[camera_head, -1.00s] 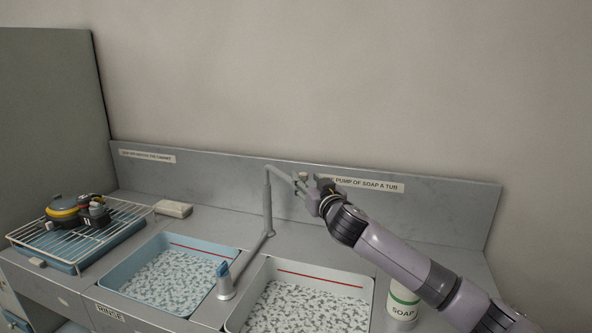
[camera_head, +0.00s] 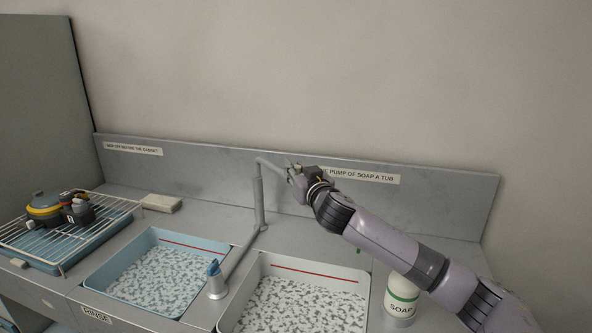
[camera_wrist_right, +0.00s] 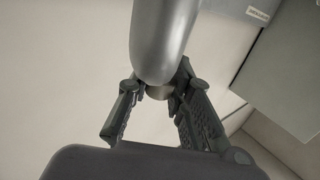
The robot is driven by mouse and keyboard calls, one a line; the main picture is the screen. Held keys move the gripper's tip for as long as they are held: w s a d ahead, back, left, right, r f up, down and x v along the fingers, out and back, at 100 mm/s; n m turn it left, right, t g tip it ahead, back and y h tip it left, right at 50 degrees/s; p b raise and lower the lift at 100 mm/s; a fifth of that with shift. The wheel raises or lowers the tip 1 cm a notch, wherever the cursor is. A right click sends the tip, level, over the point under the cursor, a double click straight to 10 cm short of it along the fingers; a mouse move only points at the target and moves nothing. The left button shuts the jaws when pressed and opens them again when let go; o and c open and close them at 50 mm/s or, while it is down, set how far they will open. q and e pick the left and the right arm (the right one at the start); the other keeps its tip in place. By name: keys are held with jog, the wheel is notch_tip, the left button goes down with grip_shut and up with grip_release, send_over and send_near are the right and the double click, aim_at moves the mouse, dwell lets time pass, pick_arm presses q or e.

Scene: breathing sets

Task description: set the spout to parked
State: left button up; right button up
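The spout (camera_head: 272,165) is a grey pipe that leans right and slightly down from the top of a grey upright post (camera_head: 259,196) behind the two tubs. My right gripper (camera_head: 294,173) is at the free end of the spout, in front of the backsplash. In the right wrist view the thick spout (camera_wrist_right: 163,40) comes down from the top, and its short nozzle sits between my right fingertips (camera_wrist_right: 158,90). The fingers look closed in against both sides of it. My left gripper is out of view. No parked mark is visible.
A blue tub (camera_head: 110,291) and a white tub (camera_head: 228,322) hold speckled contents. A blue-topped tap (camera_head: 216,284) stands between them. A soap bottle (camera_head: 401,296) is below my right arm. A wire rack (camera_head: 30,240) with dark and yellow gear is at left. The backsplash (camera_head: 230,165) is close behind.

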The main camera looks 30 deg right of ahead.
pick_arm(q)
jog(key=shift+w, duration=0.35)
pick_arm(e)
grip_shut()
